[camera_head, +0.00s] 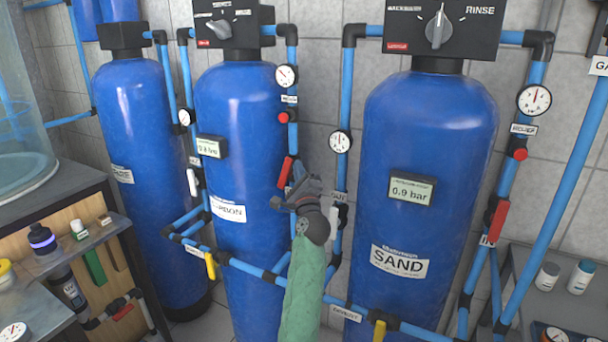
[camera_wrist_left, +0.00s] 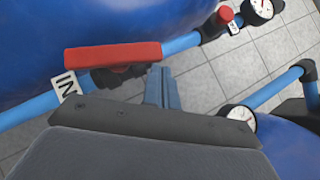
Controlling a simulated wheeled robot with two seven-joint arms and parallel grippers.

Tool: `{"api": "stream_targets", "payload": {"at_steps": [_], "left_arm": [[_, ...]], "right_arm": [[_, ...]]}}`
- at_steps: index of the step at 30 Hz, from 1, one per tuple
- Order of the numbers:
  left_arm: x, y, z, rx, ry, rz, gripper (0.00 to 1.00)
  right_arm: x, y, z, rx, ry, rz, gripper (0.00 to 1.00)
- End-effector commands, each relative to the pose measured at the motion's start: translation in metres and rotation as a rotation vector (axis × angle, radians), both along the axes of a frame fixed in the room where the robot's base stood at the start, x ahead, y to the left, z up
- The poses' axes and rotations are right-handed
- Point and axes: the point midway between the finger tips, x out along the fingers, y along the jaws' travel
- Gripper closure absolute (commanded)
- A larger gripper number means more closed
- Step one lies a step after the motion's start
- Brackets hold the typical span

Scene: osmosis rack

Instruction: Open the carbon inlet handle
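The carbon inlet handle (camera_head: 286,170) is a red lever on the blue pipe at the right side of the blue carbon tank (camera_head: 236,120). In the left wrist view the red handle (camera_wrist_left: 113,56) lies roughly along its pipe, at a slight angle, beside a white "IN" label (camera_wrist_left: 67,86). My left gripper (camera_head: 297,187) is just below and right of the handle in the head view. In the wrist view its fingers (camera_wrist_left: 163,88) are close together, with nothing seen between them, near the handle's right end. Contact cannot be told. My right gripper is out of view.
The sand tank (camera_head: 425,140) stands to the right, with its own red handle (camera_head: 497,222). A gauge (camera_head: 340,142) and pipe run between the tanks. Yellow handles (camera_head: 210,265) sit on the low pipe. A cluttered shelf (camera_head: 60,240) is at left.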

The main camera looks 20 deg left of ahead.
Motion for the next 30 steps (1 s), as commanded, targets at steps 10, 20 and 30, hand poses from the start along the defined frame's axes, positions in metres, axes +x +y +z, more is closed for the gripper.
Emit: {"api": "stream_targets", "payload": {"at_steps": [10, 20, 30], "left_arm": [[0.000, 0.008, 0.012, 0.001, -0.002, 0.000, 1.00], [0.000, 0.012, 0.015, 0.001, -0.001, 0.001, 1.00], [0.000, 0.012, 0.015, 0.001, -0.001, 0.001, 1.00]], "right_arm": [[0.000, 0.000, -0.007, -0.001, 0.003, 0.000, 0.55], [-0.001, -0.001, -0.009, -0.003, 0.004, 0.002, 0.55], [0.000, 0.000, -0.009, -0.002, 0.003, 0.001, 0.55]]}}
